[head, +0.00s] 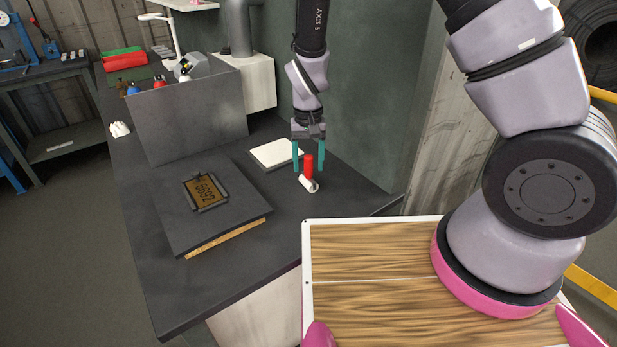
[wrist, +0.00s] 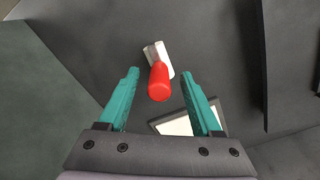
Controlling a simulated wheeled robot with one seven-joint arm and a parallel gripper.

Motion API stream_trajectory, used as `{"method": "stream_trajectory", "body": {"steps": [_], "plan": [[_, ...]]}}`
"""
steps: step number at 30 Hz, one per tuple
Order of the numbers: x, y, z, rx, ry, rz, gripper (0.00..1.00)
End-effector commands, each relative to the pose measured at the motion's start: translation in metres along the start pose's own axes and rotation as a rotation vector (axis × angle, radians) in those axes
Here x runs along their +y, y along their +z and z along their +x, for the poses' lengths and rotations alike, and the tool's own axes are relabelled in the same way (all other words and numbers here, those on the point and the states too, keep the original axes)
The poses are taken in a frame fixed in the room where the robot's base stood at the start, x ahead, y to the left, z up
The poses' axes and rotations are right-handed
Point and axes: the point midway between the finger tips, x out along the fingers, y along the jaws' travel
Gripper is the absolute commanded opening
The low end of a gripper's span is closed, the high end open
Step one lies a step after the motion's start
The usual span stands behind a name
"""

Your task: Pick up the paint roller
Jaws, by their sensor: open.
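The paint roller (head: 308,168) has a red handle and a white roller head (head: 309,184). It stands on the dark worktop with the handle pointing up. In the wrist view the red handle (wrist: 159,82) shows end-on, with the white head (wrist: 158,56) beyond it. My gripper (head: 308,168) is open, with teal fingers pointing down on either side of the handle in the head view. In the wrist view my gripper (wrist: 160,85) has the handle in the gap between its fingertips. I see no clear contact.
A white square pad (head: 272,153) lies on the worktop just behind the roller. The worktop (head: 262,245) in front is clear.

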Motion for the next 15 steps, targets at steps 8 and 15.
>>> {"method": "stream_trajectory", "body": {"steps": [8,15], "plan": [[0.0003,-0.0003,0.0173,0.0,-0.001,0.0,0.66],[0.0004,-0.0004,0.0169,0.0,0.0,0.0,0.2]]}}
